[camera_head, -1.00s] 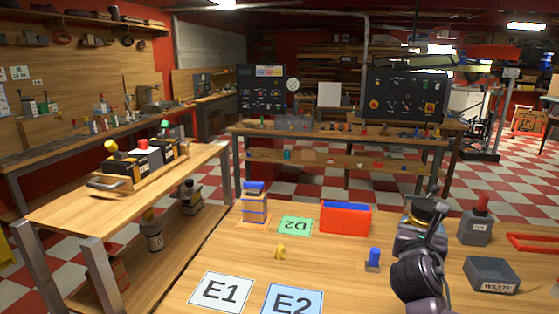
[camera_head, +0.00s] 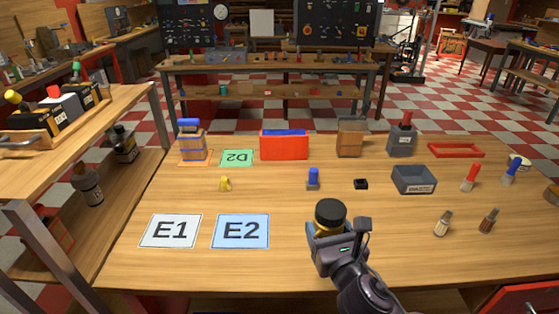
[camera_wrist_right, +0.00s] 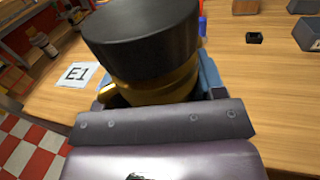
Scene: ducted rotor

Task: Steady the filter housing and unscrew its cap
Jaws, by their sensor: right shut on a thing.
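The filter housing shows as a gold-coloured body (camera_wrist_right: 165,85) with a wide black cap (camera_wrist_right: 140,38) on top. In the head view the black cap (camera_head: 330,212) stands above the table near its front, to the right of the E2 card. My right gripper (camera_head: 328,238) is shut on the gold body below the cap. The jaws hide the lower part of the body. The housing looks roughly upright in the head view. My left gripper is in neither view now, and nothing else touches the cap.
White E1 card (camera_head: 171,231) and blue E2 card (camera_head: 241,231) lie front left. Behind are a blue-topped upright piece (camera_head: 313,180), a small black piece (camera_head: 361,184), a red bin (camera_head: 284,146) and a grey waste tray (camera_head: 413,180). Bare tabletop lies around the cards.

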